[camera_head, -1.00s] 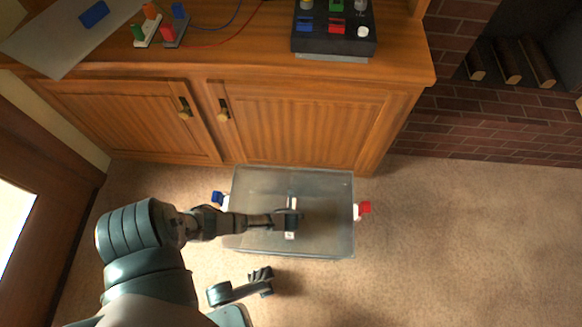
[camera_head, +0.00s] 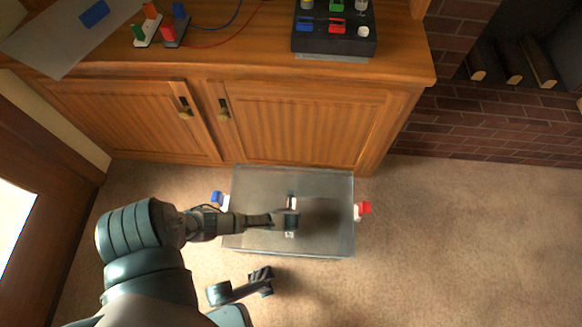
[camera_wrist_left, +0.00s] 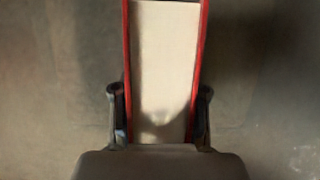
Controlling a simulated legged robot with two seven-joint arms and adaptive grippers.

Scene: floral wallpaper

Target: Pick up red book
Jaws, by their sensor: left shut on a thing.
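The red book shows in the left wrist view (camera_wrist_left: 165,65) as two red cover edges with pale pages between them. My left gripper (camera_wrist_left: 160,112) has one finger against each cover and is shut on the book. In the head view my left gripper (camera_head: 291,220) is over the middle of a grey see-through box (camera_head: 335,182). There only small pale ends of the book (camera_head: 291,201) show beyond the gripper, and the rest is hidden under it. I cannot tell whether the book touches the box.
The box has a blue-ended fitting (camera_head: 217,198) at its left and a red-ended one (camera_head: 364,208) at its right. A wooden cabinet (camera_head: 300,125) stands just behind it. A brick fireplace (camera_head: 480,130) is at the back right. The carpet (camera_head: 460,240) to the right is clear.

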